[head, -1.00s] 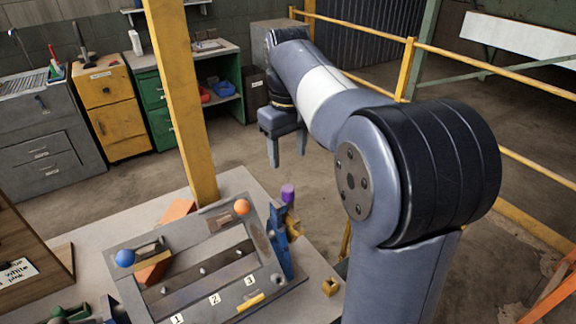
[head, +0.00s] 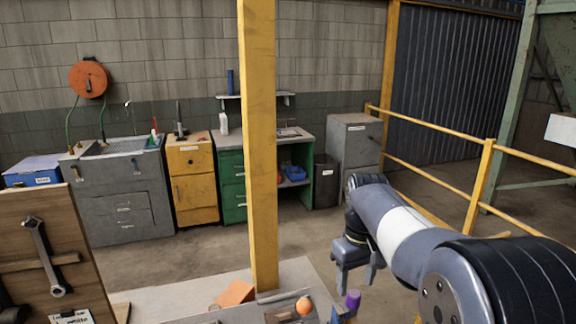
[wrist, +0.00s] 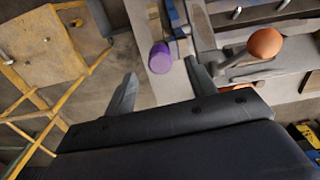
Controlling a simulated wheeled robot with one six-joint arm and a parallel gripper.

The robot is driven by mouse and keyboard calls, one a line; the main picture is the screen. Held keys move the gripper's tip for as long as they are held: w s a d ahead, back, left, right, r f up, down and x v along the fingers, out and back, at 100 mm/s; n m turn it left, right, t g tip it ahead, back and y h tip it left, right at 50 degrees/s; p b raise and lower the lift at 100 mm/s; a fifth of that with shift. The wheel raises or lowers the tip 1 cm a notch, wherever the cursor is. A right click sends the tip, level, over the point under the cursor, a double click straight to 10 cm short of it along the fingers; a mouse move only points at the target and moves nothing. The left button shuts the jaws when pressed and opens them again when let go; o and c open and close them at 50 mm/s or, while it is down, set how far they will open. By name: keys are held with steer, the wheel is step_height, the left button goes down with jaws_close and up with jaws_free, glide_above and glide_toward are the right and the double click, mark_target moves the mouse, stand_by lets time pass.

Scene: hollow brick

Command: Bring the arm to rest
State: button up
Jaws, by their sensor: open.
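My gripper (head: 357,267) hangs at the end of my arm at the right of the head view, fingers pointing down. It is in the air, past the right side of the workbench. In the wrist view my gripper (wrist: 160,85) has its two fingers wide apart with nothing between them. A purple cylinder (wrist: 160,57) shows beyond the fingertips, apart from them; it also shows in the head view (head: 353,299).
The workbench (head: 190,296) holds an orange ball (head: 303,306) and an orange block (head: 235,293). A yellow post (head: 259,150) rises at its back. Yellow railings (head: 440,137) run behind my arm. A wooden board with a wrench (head: 45,255) stands at left. Cabinets line the wall.

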mark_target(354, 293)
step_height(354, 293, down, 4)
steer(key=shift+r, duration=0.25)
steer(key=shift+r+p, duration=0.25)
steer(key=shift+p, duration=0.05)
steer(key=shift+s, duration=0.1)
